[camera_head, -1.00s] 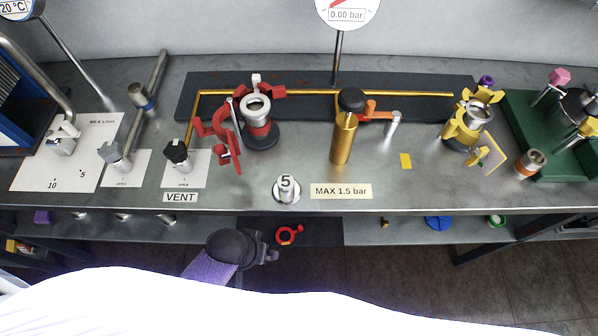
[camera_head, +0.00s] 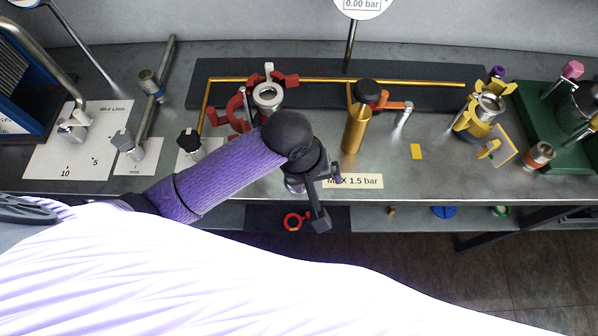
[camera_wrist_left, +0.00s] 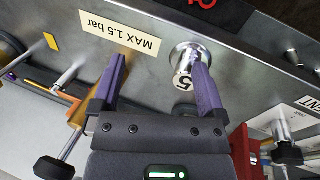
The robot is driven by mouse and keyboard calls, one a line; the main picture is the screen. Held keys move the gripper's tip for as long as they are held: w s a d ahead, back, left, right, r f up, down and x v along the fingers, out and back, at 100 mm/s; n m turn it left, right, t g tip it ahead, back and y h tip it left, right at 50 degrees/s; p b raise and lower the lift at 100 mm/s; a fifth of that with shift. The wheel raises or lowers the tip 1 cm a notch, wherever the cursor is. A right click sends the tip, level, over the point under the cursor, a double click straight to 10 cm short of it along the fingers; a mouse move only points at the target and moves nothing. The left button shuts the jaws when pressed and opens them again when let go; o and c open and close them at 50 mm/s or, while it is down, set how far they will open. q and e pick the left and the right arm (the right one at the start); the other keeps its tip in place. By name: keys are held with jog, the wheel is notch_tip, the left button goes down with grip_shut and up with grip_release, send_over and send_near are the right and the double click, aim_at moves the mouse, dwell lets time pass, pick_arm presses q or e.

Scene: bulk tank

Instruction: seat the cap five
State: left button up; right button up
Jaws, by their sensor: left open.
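The silver cap marked 5 (camera_wrist_left: 183,57) stands at the front edge of the bench. In the head view it is mostly hidden behind my left gripper (camera_head: 325,195), with a bit of its metal (camera_head: 293,185) showing. My left gripper is open and empty above the front edge. In the left wrist view its two purple fingers (camera_wrist_left: 158,65) are spread, and the right one overlaps the cap's side. A steel port with an open red clamp (camera_head: 268,95) stands further back. My right gripper is not in view.
A gold cylinder with a black knob (camera_head: 355,130) stands right of the gripper, behind the MAX 1.5 bar label (camera_head: 362,181). A yellow-clamped port (camera_head: 482,108) is further right. Valve handles (camera_head: 188,142) stand at left. A red ring (camera_head: 295,220) lies on the lower shelf.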

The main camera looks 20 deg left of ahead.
pick_arm(q)
jog(key=a+r+n, duration=0.1)
jog(key=w+a+r+n+y, duration=0.1)
jog(key=n, duration=0.1)
jog(key=w+a+r+n+g+y, duration=0.1)
jog(key=r, duration=0.1)
jog(key=shift+a, duration=0.15)
jog(key=shift+w+a+n+y, duration=0.1)
jog(key=shift+a+n+y, duration=0.3)
jog(key=shift+n, duration=0.2)
jog(key=f+b, duration=0.1)
jog(key=f, duration=0.2)
jog(key=f+b, duration=0.2)
jog(key=f, duration=0.1)
jog(key=f+b, duration=0.1)
jog(key=f, duration=0.2)
jog(key=shift+w+f, duration=0.3)
jog(key=shift+w, duration=0.1)
jog(key=shift+r, duration=0.1)
grip_shut()
